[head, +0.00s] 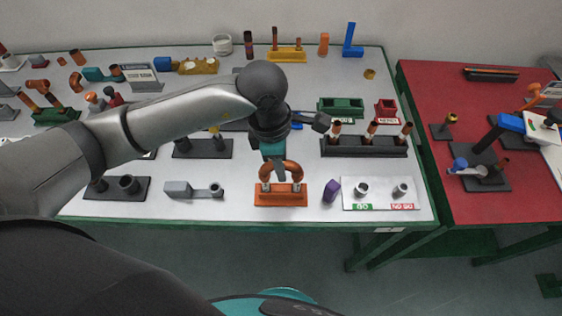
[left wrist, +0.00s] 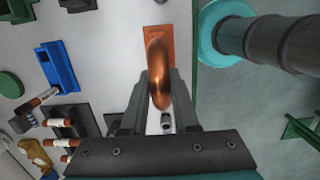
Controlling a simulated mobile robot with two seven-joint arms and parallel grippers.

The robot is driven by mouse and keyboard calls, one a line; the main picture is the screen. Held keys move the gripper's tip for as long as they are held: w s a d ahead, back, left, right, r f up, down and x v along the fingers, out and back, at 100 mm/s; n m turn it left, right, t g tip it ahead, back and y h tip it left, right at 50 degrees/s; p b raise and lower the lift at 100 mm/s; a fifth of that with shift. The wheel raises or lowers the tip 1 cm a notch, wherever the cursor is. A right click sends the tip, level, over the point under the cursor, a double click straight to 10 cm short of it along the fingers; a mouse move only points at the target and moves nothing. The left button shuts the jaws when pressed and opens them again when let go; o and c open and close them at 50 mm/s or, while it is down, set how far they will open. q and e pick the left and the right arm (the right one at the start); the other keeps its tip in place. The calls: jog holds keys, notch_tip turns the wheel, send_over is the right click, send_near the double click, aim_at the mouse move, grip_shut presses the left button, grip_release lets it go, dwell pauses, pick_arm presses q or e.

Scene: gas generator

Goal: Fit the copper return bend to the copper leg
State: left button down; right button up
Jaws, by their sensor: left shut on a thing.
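The copper return bend (head: 280,167) is an inverted U above the orange block (head: 281,198) at the front middle of the table. My left gripper (head: 273,156) is shut on the bend from above. In the left wrist view, the bend (left wrist: 158,68) stands between the two fingers, with the orange block (left wrist: 154,36) behind it. Short pale upright stubs (head: 296,187) show on the block under the bend's ends. I cannot tell whether the ends touch or sit on them, and no separate copper leg shows clearly. My right gripper is not in view.
A purple piece (head: 331,191) and a white plate (head: 382,205) with two fittings stand to the right. A grey part (head: 190,190) lies to the left. A dark rack (head: 363,149) with copper tubes stands behind. The table's green front edge is close.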

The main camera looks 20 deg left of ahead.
pick_arm(q)
jog(key=shift+f, duration=0.25)
jog(key=c, duration=0.6)
grip_release()
notch_tip(320, 180, up, 15)
jog(key=a, duration=0.1)
jog(key=shift+s+a+r+p, duration=0.15)
jog(key=shift+s+a+p, duration=0.1)
jog(key=shift+a+p, duration=0.2)
jog(key=shift+d, duration=0.1)
